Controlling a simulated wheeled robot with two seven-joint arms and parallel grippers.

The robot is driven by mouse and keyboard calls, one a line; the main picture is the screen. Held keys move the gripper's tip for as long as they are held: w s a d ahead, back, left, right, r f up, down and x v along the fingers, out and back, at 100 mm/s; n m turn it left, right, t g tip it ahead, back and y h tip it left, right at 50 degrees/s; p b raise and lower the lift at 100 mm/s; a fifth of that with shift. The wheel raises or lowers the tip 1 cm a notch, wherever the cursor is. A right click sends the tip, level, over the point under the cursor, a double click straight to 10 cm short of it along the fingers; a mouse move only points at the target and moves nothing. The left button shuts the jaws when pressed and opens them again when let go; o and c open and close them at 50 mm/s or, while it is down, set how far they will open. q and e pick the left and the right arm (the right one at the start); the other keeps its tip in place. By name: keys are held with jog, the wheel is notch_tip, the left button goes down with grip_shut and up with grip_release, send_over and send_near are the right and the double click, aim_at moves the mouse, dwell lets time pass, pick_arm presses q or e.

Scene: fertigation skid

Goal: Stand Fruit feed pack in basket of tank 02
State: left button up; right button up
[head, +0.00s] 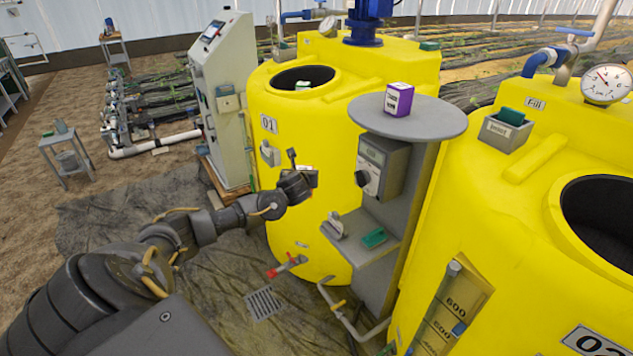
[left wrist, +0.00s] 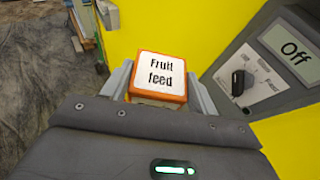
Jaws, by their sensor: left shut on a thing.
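The Fruit feed pack (left wrist: 159,72), a small box with orange edges and a white top label, sits between the two grey fingers of my left gripper (left wrist: 160,88). The fingers are shut on it. In the head view my left gripper (head: 306,180) is in front of yellow tank 01 (head: 335,225), left of the control box; the pack is mostly hidden there. Tank 02 (head: 475,225) stands at the right. A grey basket (head: 505,135) with a small label sits on its top, with a green pack (head: 514,117) in it. My right gripper is not in view.
A grey stand between the tanks has a round top (head: 432,121) with a purple box (head: 398,99). Below are a control box (head: 381,165) reading Off and a shelf with a green pack (head: 374,238). Tank 02's open mouth (head: 605,220) is at right.

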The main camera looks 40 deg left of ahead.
pick_arm(q)
jog(key=s+d+r+m+t+h, duration=0.1)
jog(key=d+r+m+h, duration=0.1)
jog(key=d, duration=0.7)
jog(key=s+d+r+m+t+h, duration=0.1)
jog(key=s+d+r, duration=0.1)
jog(key=d, duration=0.7)
jog(key=s+d+r+m+h, duration=0.1)
jog(key=d+r+m+h, duration=0.15)
jog(key=d, duration=0.65)
jog(key=s+d+f+m+h+b, duration=0.1)
jog(key=s+d+h+b, duration=0.1)
jog(key=s+d+b, duration=0.4)
jog(key=shift+s+d+m+t+b, duration=0.4)
jog(key=shift+d+b, duration=0.35)
jog(key=shift+d, duration=0.45)
